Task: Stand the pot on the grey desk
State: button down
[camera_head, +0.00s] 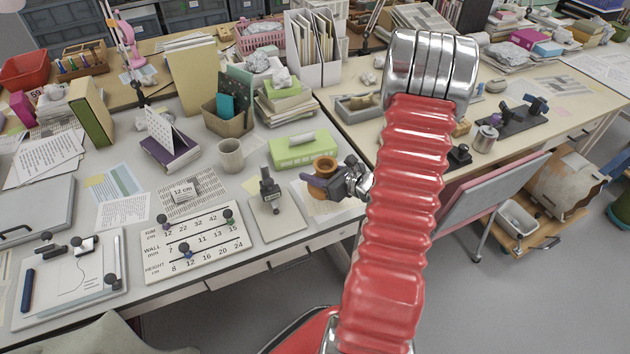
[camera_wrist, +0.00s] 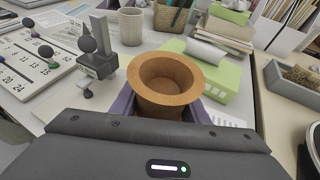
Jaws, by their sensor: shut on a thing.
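The pot (camera_head: 326,166) is small and orange-brown, with a wide flared rim and open mouth. It appears upright near the right end of the grey desk (camera_head: 232,188). My gripper (camera_head: 322,183), with purple fingers, is shut on the pot. In the wrist view the pot (camera_wrist: 165,80) sits between the fingers, mouth up, its lower body hidden by my gripper (camera_wrist: 160,108). I cannot tell whether its base touches the desk.
A green box (camera_head: 303,150) stands just behind the pot. A dark device on a pale plate (camera_head: 275,222) stands to its left, with a mug (camera_head: 230,155) farther back. The numbered board (camera_head: 195,243) lies front left. A beige desk (camera_head: 480,110) adjoins at right.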

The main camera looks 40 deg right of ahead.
jog(key=shift+f, duration=1.8)
jog(key=c, duration=1)
grip_release()
jog(key=shift+f, duration=0.1)
jog(key=shift+c, duration=0.2)
jog(key=shift+s, duration=0.1)
jog(key=v, duration=1.2)
